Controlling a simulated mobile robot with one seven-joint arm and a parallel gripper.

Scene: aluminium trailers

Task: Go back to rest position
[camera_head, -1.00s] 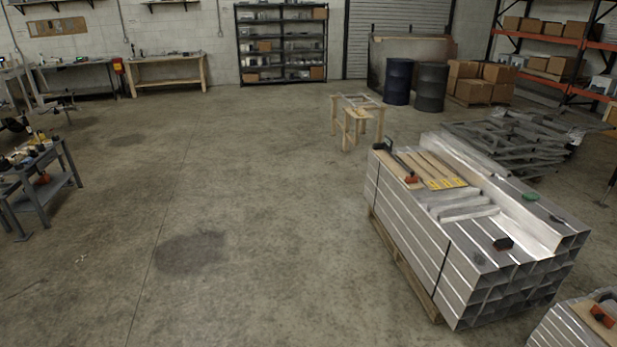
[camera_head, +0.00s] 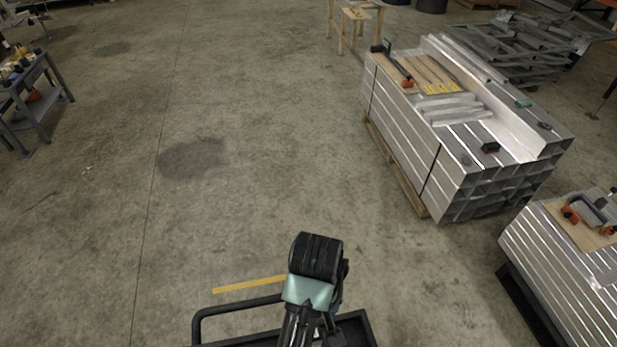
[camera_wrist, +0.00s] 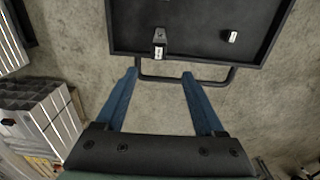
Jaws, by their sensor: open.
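My gripper (camera_wrist: 160,88) is open in the wrist view, with its two blue fingers apart and nothing between them. Beyond the fingertips are a black bar and a black tray (camera_wrist: 200,42) with two small items on it, one near the middle and one to the right. In the head view my arm shows at the bottom centre, above the black tray (camera_head: 362,325). The gripper's fingers are mostly hidden there behind the arm.
A strapped stack of aluminium tubes (camera_head: 405,145) stands on a pallet at the right. Another stack (camera_head: 560,255) is at the lower right. A grey cart (camera_head: 45,110) stands at the left. The concrete floor (camera_head: 250,120) between them is clear.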

